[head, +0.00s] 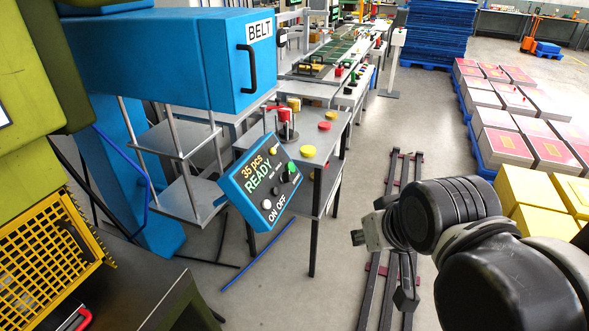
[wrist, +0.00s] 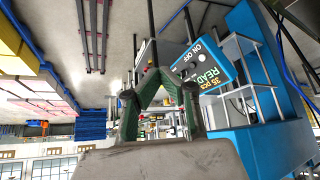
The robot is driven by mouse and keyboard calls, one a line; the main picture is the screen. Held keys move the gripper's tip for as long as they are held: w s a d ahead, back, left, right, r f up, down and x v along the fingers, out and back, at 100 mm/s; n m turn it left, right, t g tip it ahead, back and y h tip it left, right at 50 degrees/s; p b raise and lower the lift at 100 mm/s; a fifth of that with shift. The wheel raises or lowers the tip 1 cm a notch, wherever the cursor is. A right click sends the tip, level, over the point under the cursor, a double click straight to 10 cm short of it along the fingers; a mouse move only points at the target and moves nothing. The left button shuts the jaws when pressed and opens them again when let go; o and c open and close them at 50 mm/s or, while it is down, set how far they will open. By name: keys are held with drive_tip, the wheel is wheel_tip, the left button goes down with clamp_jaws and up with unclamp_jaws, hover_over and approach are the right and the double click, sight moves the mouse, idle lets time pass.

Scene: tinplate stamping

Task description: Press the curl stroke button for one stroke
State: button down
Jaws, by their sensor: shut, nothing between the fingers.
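No button with a readable curl stroke label shows. A blue control panel (head: 262,181) in the head view reads "35 pcs READY" and "ON OFF". It carries a green button (head: 292,168), a white button (head: 267,204), a yellow button (head: 273,151) and dark knobs. The panel also shows upside down in the wrist view (wrist: 197,64), beyond my gripper and to its right. My gripper (wrist: 158,76) is shut and empty, its green fingers meeting in the wrist view. In the head view my arm's end is right of the panel, clearly apart from it, over the floor rails.
A blue BELT box (head: 215,60) stands left, above a grey shelf. A grey table (head: 325,153) behind the panel bears red and yellow round pieces. Floor rails (head: 392,220) run beside it. Stacked sheets on blue pallets (head: 503,143) and yellow boxes (head: 530,190) stand right.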

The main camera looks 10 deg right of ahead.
sight(291, 168)
drive_tip(key=w+a+f+m+y+b, duration=0.1)
drive_tip(key=w+a+m+y+b, duration=0.2)
drive_tip(key=w, duration=0.7)
drive_tip(key=w+a+m+t+y+b, duration=0.1)
drive_tip(key=w+m+y+b, duration=0.2)
drive_tip(key=w, duration=0.7)
drive_tip(key=w+a+f+m+y+b, duration=0.15)
drive_tip(key=w+m, duration=0.35)
drive_tip(key=w, duration=0.6)
drive_tip(key=w+d+f+m+t+y+b, duration=0.3)
drive_tip(key=w+d+f+m, duration=0.2)
drive_tip(key=w, duration=0.4)
drive_tip(key=w+d+f+m+t+y+b, duration=0.2)
drive_tip(key=w+d+f+m+y+b, duration=0.1)
drive_tip(key=w+f, duration=0.5)
drive_tip(key=shift+w+d+f+m+t, duration=0.15)
drive_tip(key=shift+w+d+m+t, duration=0.25)
drive_tip(key=shift+w+d+m, duration=0.5)
drive_tip(key=shift+s+y, duration=0.1)
drive_tip(key=shift+y, duration=0.15)
drive_tip(key=shift+w+a+f+b, duration=0.4)
drive_tip(key=shift+w+a+f, duration=0.25)
drive_tip(key=shift+a+f, duration=0.3)
drive_tip(key=shift+w+a+f+b, duration=0.45)
drive_tip(key=shift+w+a+f, duration=0.25)
drive_tip(key=shift+a, duration=0.4)
drive_tip(key=shift+w+a+f+b, duration=0.4)
drive_tip(key=shift+w+a+f, duration=0.15)
drive_tip(key=shift+a+f, duration=0.45)
drive_tip(key=shift+a, duration=0.1)
